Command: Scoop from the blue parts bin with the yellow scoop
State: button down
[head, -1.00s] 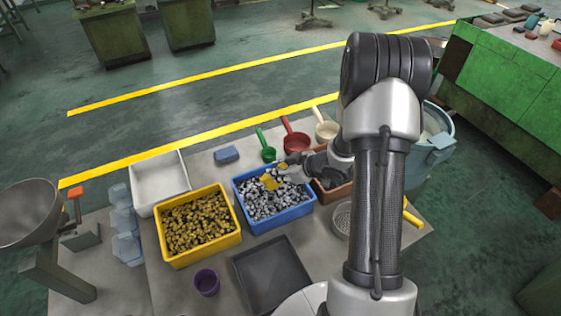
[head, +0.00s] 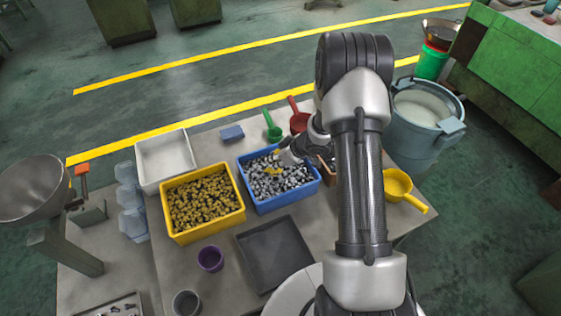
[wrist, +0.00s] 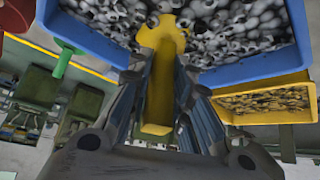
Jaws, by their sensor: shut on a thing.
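The blue parts bin (head: 291,199) stands on the table, filled with grey metal parts (head: 290,178). In the wrist view its blue wall (wrist: 265,60) runs across the top. My gripper (head: 285,157) is over the bin's far right part, shut on the handle of a yellow scoop (head: 273,170). In the wrist view the handle (wrist: 160,85) lies between the fingers of my gripper (wrist: 156,105), and the scoop's head (wrist: 165,35) is among the parts. How deep it sits, and whether it holds parts, I cannot tell.
A yellow bin (head: 210,229) of brass-coloured parts is left of the blue bin, with a white tray (head: 166,160) behind. A dark tray (head: 273,253) lies in front. Green (head: 273,132) and red (head: 299,121) scoops lie behind; a larger yellow scoop (head: 398,186) is right.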

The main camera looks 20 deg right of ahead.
jog(key=shift+w+a+r, duration=0.1)
jog(key=shift+w+a, duration=0.15)
jog(key=shift+w, duration=0.4)
jog(key=shift+s+d+f+b, duration=0.15)
jog(key=shift+f+b, duration=0.2)
jog(key=shift+b, duration=0.4)
jog(key=t+b, duration=0.1)
jog(key=b, duration=0.2)
jog(key=s+t+y+b, duration=0.1)
jog(key=b, duration=0.3)
jog(key=f+t+b, duration=0.1)
jog(key=b, duration=0.3)
jog(key=shift+s+d+f, duration=0.1)
jog(key=shift+s+d, duration=0.15)
jog(key=shift+s, duration=0.05)
jog(key=shift+s+f+t+y+b, duration=0.25)
jog(key=shift+t+y+b, duration=0.05)
jog(key=shift+t+b, duration=0.25)
notch_tip(320, 180, up, 11)
jog(key=s+d+t+y+p, duration=0.1)
jog(key=s+t+p, duration=0.1)
jog(key=t+p, duration=0.1)
jog(key=shift+s+t+y, duration=0.3)
jog(key=shift+t, duration=0.15)
